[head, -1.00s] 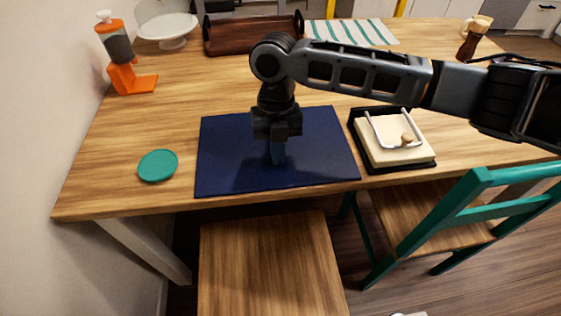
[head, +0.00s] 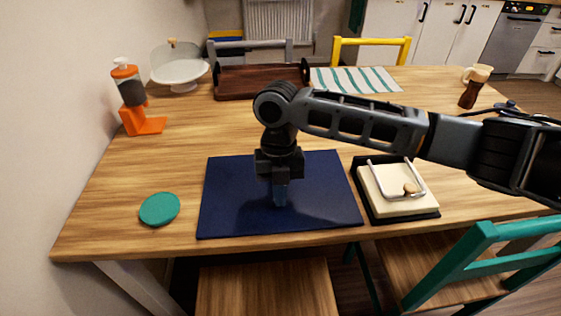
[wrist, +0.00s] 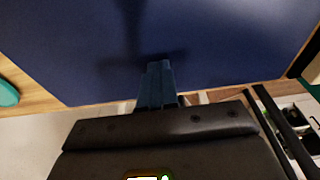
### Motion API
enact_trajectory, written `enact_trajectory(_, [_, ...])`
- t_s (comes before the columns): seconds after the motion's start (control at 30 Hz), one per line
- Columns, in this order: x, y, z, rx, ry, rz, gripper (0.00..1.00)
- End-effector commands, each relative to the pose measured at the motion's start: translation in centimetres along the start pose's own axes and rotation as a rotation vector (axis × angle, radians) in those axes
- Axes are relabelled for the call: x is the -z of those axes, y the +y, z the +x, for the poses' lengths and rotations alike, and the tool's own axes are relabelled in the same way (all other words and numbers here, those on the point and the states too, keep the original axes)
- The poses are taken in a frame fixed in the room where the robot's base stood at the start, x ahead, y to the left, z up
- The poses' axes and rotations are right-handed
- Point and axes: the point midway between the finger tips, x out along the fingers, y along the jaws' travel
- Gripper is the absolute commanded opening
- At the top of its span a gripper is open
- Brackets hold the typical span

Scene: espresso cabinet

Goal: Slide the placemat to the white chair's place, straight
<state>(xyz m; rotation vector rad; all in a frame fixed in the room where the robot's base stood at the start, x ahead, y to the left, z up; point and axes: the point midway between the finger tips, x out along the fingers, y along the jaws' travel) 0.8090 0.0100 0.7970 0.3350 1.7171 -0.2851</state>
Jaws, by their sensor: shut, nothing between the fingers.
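The placemat (head: 225,215) is a dark navy rectangle lying flat near the table's front edge, its near side roughly along that edge. My gripper (head: 280,200) points down over the middle of the mat. Its blue fingers (wrist: 157,88) are closed together with nothing between them. They are at or just above the mat's surface; I cannot tell whether they touch. A pale grey chair back (head: 275,46) stands behind the far side of the table. No clearly white chair shows. A wooden seat (head: 265,290) is in front of the mat, its back out of view.
A teal round coaster (head: 160,209) lies left of the mat. A black napkin holder (head: 400,192) stands close on its right. A dark tray (head: 262,80), a striped mat (head: 355,80) and an orange dispenser (head: 135,100) are farther back. The table middle is clear. A teal chair (head: 480,250) is front right.

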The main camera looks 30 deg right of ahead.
Motion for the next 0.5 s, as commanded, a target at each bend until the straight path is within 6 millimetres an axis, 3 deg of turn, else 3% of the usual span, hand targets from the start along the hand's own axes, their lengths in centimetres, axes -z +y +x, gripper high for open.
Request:
enact_trajectory(0.07, [0.1,0.8,0.0,-0.001,0.001,-0.001,0.00])
enact_trajectory(0.27, [-2.6,0.7,-0.4,-0.001,-0.001,0.001,0.00])
enact_trajectory(0.5, [-6.9,0.7,-1.1,-0.001,-0.001,0.001,0.00])
